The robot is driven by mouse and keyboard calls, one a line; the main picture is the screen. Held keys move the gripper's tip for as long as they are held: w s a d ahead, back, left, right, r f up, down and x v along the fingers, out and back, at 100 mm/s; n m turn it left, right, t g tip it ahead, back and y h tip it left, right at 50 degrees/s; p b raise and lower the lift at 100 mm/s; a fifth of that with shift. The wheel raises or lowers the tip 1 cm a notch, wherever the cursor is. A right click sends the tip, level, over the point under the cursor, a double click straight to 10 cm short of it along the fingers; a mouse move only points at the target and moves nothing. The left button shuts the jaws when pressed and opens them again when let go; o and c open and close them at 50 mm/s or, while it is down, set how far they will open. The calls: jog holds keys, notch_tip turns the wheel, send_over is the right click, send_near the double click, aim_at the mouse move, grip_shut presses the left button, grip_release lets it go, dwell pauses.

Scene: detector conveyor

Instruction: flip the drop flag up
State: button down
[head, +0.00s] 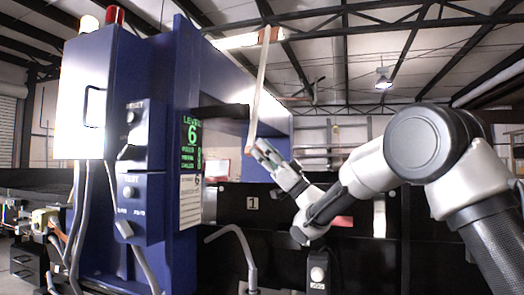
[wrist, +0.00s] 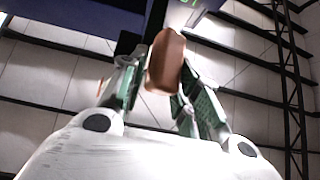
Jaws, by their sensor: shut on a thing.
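A long pale rod (head: 259,85), which looks like the drop flag, stands nearly upright in the head view, leaning slightly right at its top. A brown piece shows at its upper end. My gripper (head: 255,150) is at the rod's lower end, in front of the blue detector housing. In the wrist view, a brown block (wrist: 165,62) sits between the green-padded fingers of my gripper (wrist: 160,85), and they are shut on it. The block hides most of what lies behind it. The rod's pivot cannot be made out clearly.
The blue detector housing (head: 180,60) with a green level display (head: 191,135) stands left of my gripper. A control box (head: 141,205) and a bent grey rod (head: 240,245) are at the front. The dark conveyor side (head: 275,205) runs below my gripper. Space above is open.

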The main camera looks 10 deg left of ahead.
jog(key=shift+w+d+f+m+t, duration=0.15)
jog(key=shift+w+f+m+t, duration=0.1)
jog(key=shift+w+t, duration=0.1)
jog(key=shift+w+d+f+m+t, duration=0.1)
jog(key=shift+w+d+m+t, duration=0.05)
jog(key=shift+w+m+t, duration=0.15)
jog(key=c, duration=1.4)
grip_release()
jog(key=shift+o, duration=1)
jog(key=shift+w+f, duration=0.2)
jog(key=shift+w, duration=0.1)
jog(key=shift+s+d, duration=0.1)
jog(key=s+d+f, duration=0.1)
jog(key=s+d, duration=0.1)
jog(key=d, duration=0.5)
jog(key=s+d+f, duration=0.2)
jog(key=d, duration=0.5)
jog(key=shift+d, duration=0.4)
jog(key=shift+w+n+g, duration=0.1)
jog(key=shift+n+g, duration=0.15)
